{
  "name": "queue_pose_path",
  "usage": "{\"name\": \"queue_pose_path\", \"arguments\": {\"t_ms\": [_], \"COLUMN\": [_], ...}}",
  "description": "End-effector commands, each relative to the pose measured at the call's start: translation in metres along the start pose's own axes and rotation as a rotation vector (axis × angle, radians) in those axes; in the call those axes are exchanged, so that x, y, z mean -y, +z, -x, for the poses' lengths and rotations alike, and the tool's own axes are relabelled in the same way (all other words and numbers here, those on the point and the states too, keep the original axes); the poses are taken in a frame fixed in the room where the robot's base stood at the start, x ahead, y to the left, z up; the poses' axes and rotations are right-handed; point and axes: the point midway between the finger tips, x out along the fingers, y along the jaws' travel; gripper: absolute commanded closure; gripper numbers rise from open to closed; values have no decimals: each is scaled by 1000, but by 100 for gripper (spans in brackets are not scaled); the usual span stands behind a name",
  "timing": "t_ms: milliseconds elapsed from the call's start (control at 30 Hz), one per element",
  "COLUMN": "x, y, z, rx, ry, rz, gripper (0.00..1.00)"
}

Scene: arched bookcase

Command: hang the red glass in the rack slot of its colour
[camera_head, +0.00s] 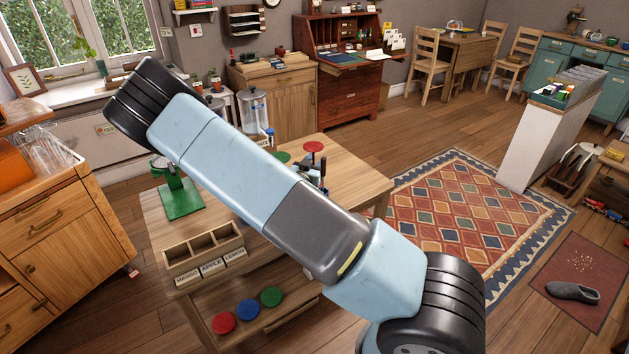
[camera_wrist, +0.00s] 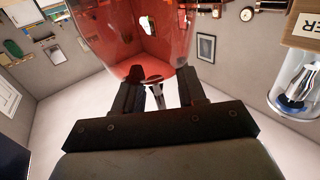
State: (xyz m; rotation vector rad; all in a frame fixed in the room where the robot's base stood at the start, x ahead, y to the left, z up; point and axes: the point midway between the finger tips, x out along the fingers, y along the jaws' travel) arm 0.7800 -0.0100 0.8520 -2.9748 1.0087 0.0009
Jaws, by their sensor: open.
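A clear red glass (camera_wrist: 140,35) fills the top middle of the wrist view, very close to my gripper (camera_wrist: 160,82). The two dark jaws stand apart, with the glass just beyond and partly between their tips; contact cannot be told. In the head view my arm hides most of the gripper. A red disc on a short stem (camera_head: 314,147) shows above the wooden table there; I cannot tell whether it is the glass's foot. Red (camera_head: 223,322), blue (camera_head: 248,310) and green (camera_head: 270,297) discs sit low at the table's front. The rack slots cannot be made out clearly.
The wooden table (camera_head: 345,172) holds a green stand (camera_head: 181,200) and a labelled divided box (camera_head: 203,246) on the left. A glass dispenser (camera_head: 252,108) stands behind. A cabinet (camera_head: 60,230) is at left. The patterned rug (camera_head: 470,215) is clear.

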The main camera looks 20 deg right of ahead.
Motion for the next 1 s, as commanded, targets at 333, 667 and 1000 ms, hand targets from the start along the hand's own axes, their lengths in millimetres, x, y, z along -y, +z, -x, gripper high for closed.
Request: {"name": "queue_pose_path", "arguments": {"t_ms": [333, 667, 1000], "x": [0, -1, -1], "y": [0, 0, 0], "z": [0, 0, -1], "rx": [0, 0, -1], "ry": [0, 1, 2], "rz": [0, 0, 0], "gripper": [76, 100, 100]}}
